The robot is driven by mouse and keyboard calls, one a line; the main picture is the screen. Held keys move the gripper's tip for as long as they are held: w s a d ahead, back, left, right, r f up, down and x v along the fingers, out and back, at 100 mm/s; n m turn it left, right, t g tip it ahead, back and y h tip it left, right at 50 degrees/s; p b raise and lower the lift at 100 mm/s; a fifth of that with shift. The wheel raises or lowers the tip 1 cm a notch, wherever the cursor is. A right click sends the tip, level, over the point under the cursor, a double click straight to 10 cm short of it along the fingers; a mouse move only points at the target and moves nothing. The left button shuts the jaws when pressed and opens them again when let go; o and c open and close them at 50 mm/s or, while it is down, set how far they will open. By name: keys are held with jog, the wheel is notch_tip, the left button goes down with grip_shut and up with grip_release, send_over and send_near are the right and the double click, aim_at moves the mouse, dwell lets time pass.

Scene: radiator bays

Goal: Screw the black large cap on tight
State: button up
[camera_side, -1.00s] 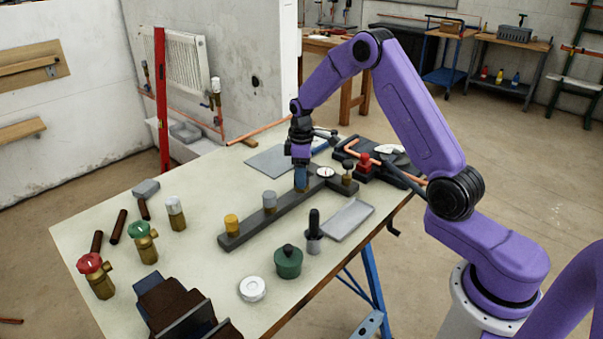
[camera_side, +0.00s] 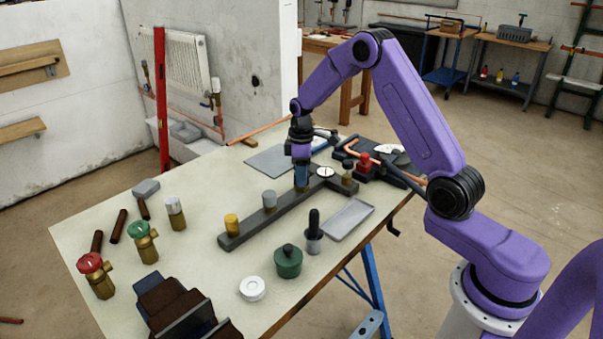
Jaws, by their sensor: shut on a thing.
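A long dark grey bar (camera_side: 262,226) lies on the bench and carries a row of upright fittings. A yellow cap (camera_side: 231,222) and a grey cap (camera_side: 269,199) stand on its nearer part. My gripper (camera_side: 302,180) points straight down over the bar, beyond the grey cap, and is shut on a fitting there. Blue shows at the grip, but I cannot tell finger from cap, and the held top is mostly hidden. A dark cap on a brass fitting (camera_side: 348,172) stands apart at the bar's far right end. I cannot tell which is the black large cap.
A white-faced dial (camera_side: 325,172) sits close right of my gripper. A grey tray (camera_side: 347,219), green pot (camera_side: 288,262), black-handled tool in a cup (camera_side: 313,233) and white round piece (camera_side: 252,288) stand in front. Brass valves (camera_side: 96,275) stand left.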

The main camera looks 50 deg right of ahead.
jog(key=m, duration=1)
jog(key=shift+m, duration=0.4)
jog(key=m, duration=0.4)
jog(key=shift+m, duration=0.3)
jog(key=m, duration=0.6)
jog(key=shift+m, duration=0.4)
jog(key=m, duration=0.3)
jog(key=shift+f+m, duration=0.1)
jog(key=shift+m, duration=0.2)
jog(key=m, duration=0.4)
jog(key=o, duration=1)
